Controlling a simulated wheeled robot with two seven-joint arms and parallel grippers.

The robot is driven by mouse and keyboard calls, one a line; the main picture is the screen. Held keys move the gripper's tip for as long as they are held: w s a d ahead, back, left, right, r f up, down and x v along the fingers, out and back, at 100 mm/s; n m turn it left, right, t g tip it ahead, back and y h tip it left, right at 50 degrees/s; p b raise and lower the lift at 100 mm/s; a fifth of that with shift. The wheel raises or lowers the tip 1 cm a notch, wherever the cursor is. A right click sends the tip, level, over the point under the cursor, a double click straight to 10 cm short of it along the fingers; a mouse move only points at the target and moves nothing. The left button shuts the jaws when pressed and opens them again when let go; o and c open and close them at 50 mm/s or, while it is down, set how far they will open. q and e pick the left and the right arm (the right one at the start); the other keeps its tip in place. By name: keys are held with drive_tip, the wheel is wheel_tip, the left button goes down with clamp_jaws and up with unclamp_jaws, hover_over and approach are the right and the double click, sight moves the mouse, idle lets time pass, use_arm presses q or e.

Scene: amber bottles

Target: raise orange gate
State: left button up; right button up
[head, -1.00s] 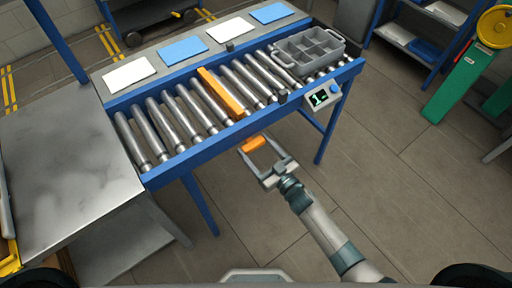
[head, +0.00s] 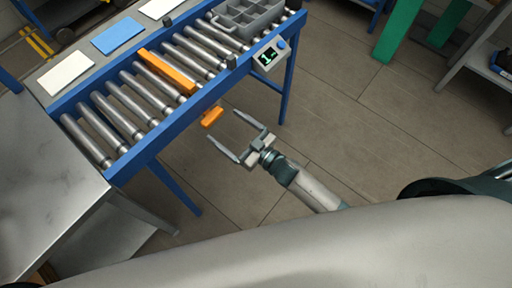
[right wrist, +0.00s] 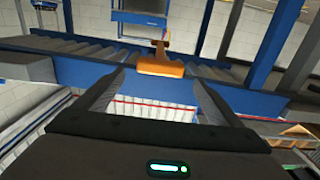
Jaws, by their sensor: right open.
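The orange gate (head: 167,73) lies as a bar across the conveyor rollers. Its orange handle (head: 212,117) sticks out past the blue front rail. My right gripper (head: 222,125) is open and empty, off the front side of the conveyor, its fingers pointing toward the handle. In the right wrist view the handle (right wrist: 160,68) shows ahead, between the two fingertips in the picture, and the gate bar (right wrist: 158,42) rises behind it. I see no contact between fingers and handle. My left gripper is not in view.
A grey divided crate (head: 246,17) sits at the rollers' far end. A small display box (head: 271,53) is fixed to the front rail (head: 150,143), right of the handle. A metal table (head: 45,200) stands at left. The floor (head: 345,110) right of the conveyor is clear.

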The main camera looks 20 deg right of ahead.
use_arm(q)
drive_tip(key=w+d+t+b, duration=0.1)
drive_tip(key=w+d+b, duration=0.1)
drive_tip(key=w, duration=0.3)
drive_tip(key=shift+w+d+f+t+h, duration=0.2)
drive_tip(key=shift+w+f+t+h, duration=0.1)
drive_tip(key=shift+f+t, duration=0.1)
use_arm(e)
drive_tip(key=v, duration=1.1)
drive_tip(key=shift+s+d, duration=0.25)
drive_tip(key=shift+s, duration=0.05)
drive_tip(key=s+d+f+m+g+h, duration=0.25)
drive_tip(key=d+f+h, duration=0.2)
drive_tip(key=f, duration=0.85)
drive_tip(key=s+d+f+m+g+h, duration=0.1)
drive_tip(key=s+d+f+g+h, duration=0.3)
drive_tip(key=f, duration=1)
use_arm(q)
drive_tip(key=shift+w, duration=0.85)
use_arm(e)
drive_tip(key=s+d+f+g, duration=0.2)
drive_tip(key=s+f, duration=0.7)
drive_tip(key=s, duration=0.3)
drive_tip(key=s+d+f+m+g+h, duration=0.1)
drive_tip(key=s+f+g, duration=0.2)
drive_tip(key=s+f, duration=0.7)
drive_tip(key=shift+s+d, duration=0.4)
drive_tip(key=shift+s, duration=0.95)
